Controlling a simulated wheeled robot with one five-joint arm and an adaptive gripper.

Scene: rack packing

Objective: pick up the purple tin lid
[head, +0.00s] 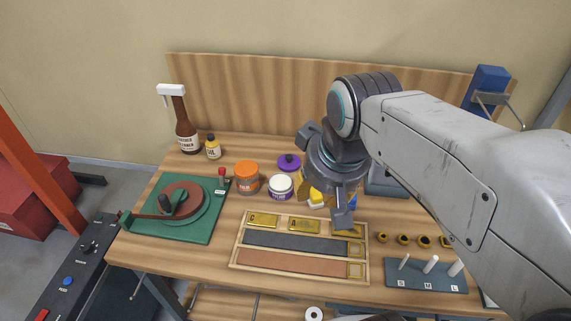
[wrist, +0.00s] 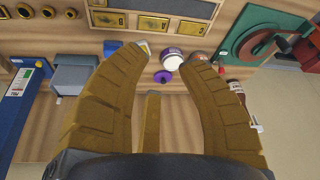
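The purple tin lid (head: 289,161) is a round disc with a raised knob. It lies on the bench behind the white tin (head: 280,187) with a purple label. In the wrist view the lid (wrist: 162,76) shows between my spread fingers, beside the white tin (wrist: 173,60). My gripper (head: 322,178) is open, with nothing between its fingers. In the head view it hangs above the bench, to the right of the lid. In the wrist view its fingers (wrist: 170,55) are wide apart.
An orange-lidded jar (head: 246,177) stands left of the white tin. A brown bottle (head: 187,135) and a small yellow bottle (head: 213,148) stand at the back left. A wooden tray (head: 233,263) lies in front. A wooden backboard (head: 250,98) rises behind.

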